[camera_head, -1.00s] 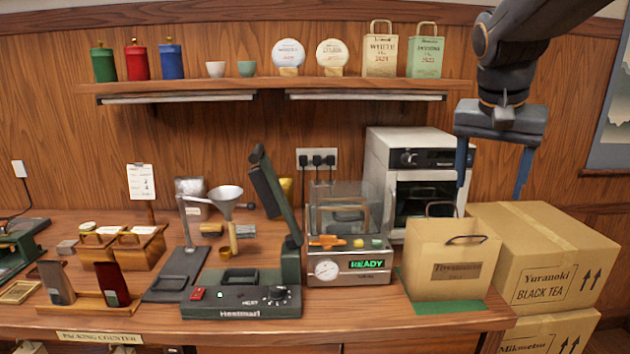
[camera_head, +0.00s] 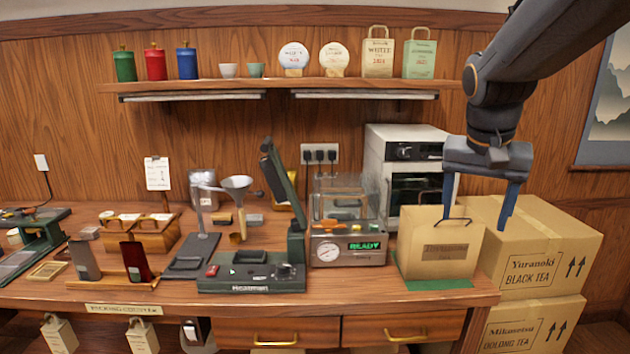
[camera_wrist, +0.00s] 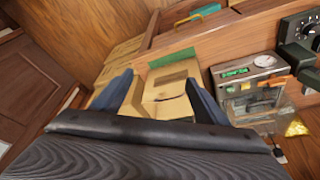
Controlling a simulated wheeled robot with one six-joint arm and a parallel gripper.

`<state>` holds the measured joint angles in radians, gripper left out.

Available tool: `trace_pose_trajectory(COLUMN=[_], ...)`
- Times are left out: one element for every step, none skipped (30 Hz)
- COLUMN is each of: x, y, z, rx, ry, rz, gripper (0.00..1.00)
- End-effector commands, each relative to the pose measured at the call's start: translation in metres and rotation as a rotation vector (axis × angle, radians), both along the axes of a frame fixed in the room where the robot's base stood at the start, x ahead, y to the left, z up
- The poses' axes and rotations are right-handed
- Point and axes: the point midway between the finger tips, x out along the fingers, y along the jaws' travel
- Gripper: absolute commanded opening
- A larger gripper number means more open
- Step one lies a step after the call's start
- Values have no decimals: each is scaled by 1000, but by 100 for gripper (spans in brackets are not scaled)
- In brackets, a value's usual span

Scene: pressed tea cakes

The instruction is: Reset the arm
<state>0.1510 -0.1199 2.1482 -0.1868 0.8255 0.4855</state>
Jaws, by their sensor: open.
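My gripper (camera_head: 480,204) hangs at the upper right in the head view, with its two blue fingers spread apart and nothing between them. It appears over and behind a brown paper bag (camera_head: 440,262) with a dark label, which stands upright on a green mat (camera_head: 438,284). The exact gap between fingers and bag is hard to tell. In the wrist view my gripper (camera_wrist: 158,85) shows open fingers, with the paper bag (camera_wrist: 168,102) visible beyond and between them.
Stacked cartons (camera_head: 540,262) stand at the right, close to my gripper. A white oven (camera_head: 405,150), a vacuum machine (camera_head: 347,250) and a heat sealer (camera_head: 250,280) with a raised arm stand on the counter (camera_head: 120,294). A shelf (camera_head: 290,87) holds tins, cups and bags.

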Motion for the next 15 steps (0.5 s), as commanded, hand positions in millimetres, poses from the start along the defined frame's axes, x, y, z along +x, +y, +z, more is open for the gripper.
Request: trace_pose_trajectory(x=[-3, -5, -8, -10, -13, -17, -21, -26, -33, -39, -46, -57, -65, -74, -84], y=[7, 10, 16, 20, 24, 31, 36, 41, 49, 55, 61, 69, 75, 81, 87], z=[-13, -20, -31, -39, -48, -60, -69, -80, -95, -106, -118, -135, -147, -158, -171], rx=[6, 9, 14, 16, 20, 25, 29, 33, 40, 45, 50, 57, 62, 66, 72], ry=[16, 24, 36, 45, 56, 67, 80, 91, 108, 121, 135, 155, 169, 181, 196], rz=[27, 43, 69, 89, 110, 139, 163, 188, 225, 253, 285, 326, 358, 389, 424], gripper=[67, 67, 67, 67, 67, 67, 67, 67, 67, 67, 67, 67, 67, 67, 67])
